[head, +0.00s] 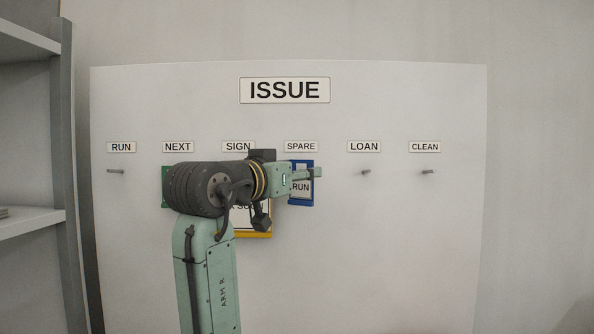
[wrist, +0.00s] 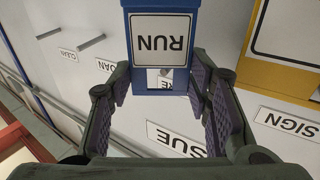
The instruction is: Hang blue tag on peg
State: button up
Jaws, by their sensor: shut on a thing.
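The blue tag (head: 301,188) has a white plate reading RUN and is upright in front of the board, below the SPARE label (head: 300,146). In the wrist view the blue tag (wrist: 160,38) appears upside down, with a window near its top edge. My gripper (head: 315,174) reaches in from the left, and in the wrist view its two fingers (wrist: 162,80) close on both sides of the tag's top end. Part of the SPARE label and a small grey piece, perhaps the peg, show through the window. I cannot tell whether the tag is around the peg.
The RUN peg (head: 115,171), LOAN peg (head: 366,172) and CLEAN peg (head: 428,171) are bare. A green tag (head: 165,187) under NEXT and a yellow-framed tag (head: 257,234) under SIGN are partly hidden by my arm. A grey shelf (head: 66,170) stands at left.

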jog(key=shift+w, duration=0.85)
jog(key=shift+w+f, duration=0.45)
jog(key=shift+w, duration=0.15)
jog(key=shift+w+f, duration=0.1)
jog(key=shift+f, duration=0.05)
jog(key=o, duration=0.9)
jog(key=shift+w, duration=0.1)
